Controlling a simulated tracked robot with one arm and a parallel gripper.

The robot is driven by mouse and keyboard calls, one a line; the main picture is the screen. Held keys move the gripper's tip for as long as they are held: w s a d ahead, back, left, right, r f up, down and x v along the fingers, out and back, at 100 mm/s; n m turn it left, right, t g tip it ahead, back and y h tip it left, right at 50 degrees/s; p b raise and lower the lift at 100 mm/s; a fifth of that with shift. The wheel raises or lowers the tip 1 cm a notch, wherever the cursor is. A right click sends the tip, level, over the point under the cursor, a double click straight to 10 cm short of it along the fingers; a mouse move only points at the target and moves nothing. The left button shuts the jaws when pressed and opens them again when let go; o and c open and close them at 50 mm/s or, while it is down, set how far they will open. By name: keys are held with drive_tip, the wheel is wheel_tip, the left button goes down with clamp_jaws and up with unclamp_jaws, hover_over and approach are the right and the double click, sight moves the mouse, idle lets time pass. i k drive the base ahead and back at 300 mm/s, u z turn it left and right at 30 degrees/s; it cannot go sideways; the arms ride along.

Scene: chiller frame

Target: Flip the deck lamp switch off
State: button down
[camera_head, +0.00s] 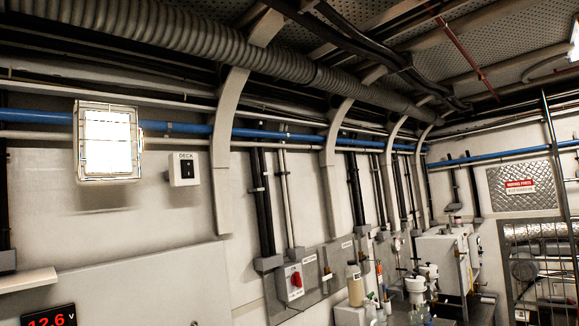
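The deck lamp switch (187,170) is a small white box with a black rocker, labelled DECK, mounted on the white wall left of centre. The rocker's position is too small to tell. The deck lamp (108,142), a caged rectangular light, hangs on the wall just left of the switch and glows bright white. My gripper is not in view.
A red rotary switch (294,281) sits on a grey panel lower right of the switch. A voltage display (49,318) reads 12.6 V at lower left. Curved white ribs (226,150) stand out from the wall. A blue pipe (270,134) runs above the switch.

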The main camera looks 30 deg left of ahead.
sight(187, 165)
drive_tip(key=z, duration=0.1)
drive_tip(key=i, duration=1.3)
drive_tip(key=u, duration=0.6)
drive_tip(key=i, duration=0.7)
drive_tip(key=u, duration=0.4)
